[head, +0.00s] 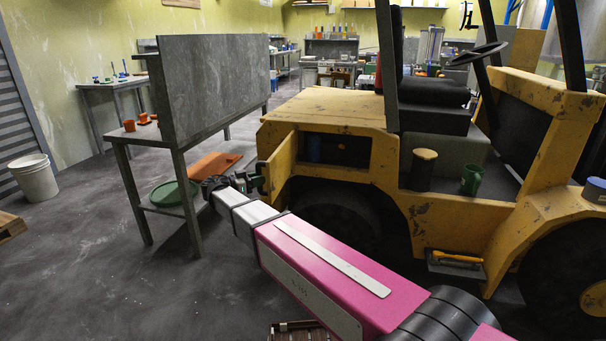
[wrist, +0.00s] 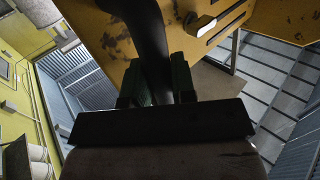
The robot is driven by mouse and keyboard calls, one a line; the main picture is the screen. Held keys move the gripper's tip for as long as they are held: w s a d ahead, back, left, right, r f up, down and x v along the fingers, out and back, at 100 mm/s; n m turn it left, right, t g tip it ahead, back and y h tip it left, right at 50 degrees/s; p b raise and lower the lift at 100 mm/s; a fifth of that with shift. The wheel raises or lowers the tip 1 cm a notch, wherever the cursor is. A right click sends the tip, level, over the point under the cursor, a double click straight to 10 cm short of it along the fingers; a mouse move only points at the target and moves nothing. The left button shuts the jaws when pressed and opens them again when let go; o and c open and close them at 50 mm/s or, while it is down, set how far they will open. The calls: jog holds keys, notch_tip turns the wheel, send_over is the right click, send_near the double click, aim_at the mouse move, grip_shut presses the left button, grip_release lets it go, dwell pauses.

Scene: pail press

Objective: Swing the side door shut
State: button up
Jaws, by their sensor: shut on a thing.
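The side door (head: 280,166) is a yellow panel on the yellow forklift (head: 330,108). It stands open, swung outward at the left of a dark compartment (head: 350,150). In the wrist view its scuffed yellow face (wrist: 105,40) fills the top. My gripper (head: 252,180), with green fingers, is at the door's outer side in the head view. In the wrist view my gripper (wrist: 160,85) is shut on a dark bar-like handle (wrist: 150,45) in front of the door. The fingertips and the handle's far end are partly hidden.
A bluish container (head: 313,149) and an orange item (head: 341,147) sit inside the compartment. A metal workbench (head: 188,160) with a tall grey panel stands close left of the door. A white bucket (head: 34,178) stands far left. Open floor (head: 100,275) lies at the front left.

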aim_at(272, 183)
jog(key=shift+s+d, duration=0.45)
jog(key=shift+d, duration=0.75)
jog(key=shift+s+d, duration=0.45)
jog(key=shift+d, duration=0.75)
jog(key=shift+s+d, duration=0.45)
jog(key=shift+d, duration=0.75)
jog(key=shift+s+d, duration=0.25)
jog(key=shift+d, duration=1)
jog(key=shift+s+d, duration=0.15)
jog(key=shift+d, duration=1.25)
jog(key=shift+s+d, duration=0.1)
jog(key=shift+d, duration=1.3)
jog(key=shift+d, duration=0.15)
jog(key=shift+w+d, duration=0.2)
jog(key=shift+d, duration=1.1)
jog(key=shift+w+d, duration=0.2)
jog(key=shift+d, duration=1.1)
jog(key=shift+w+d, duration=0.2)
jog(key=shift+d, duration=1.1)
jog(key=shift+x, duration=4.1)
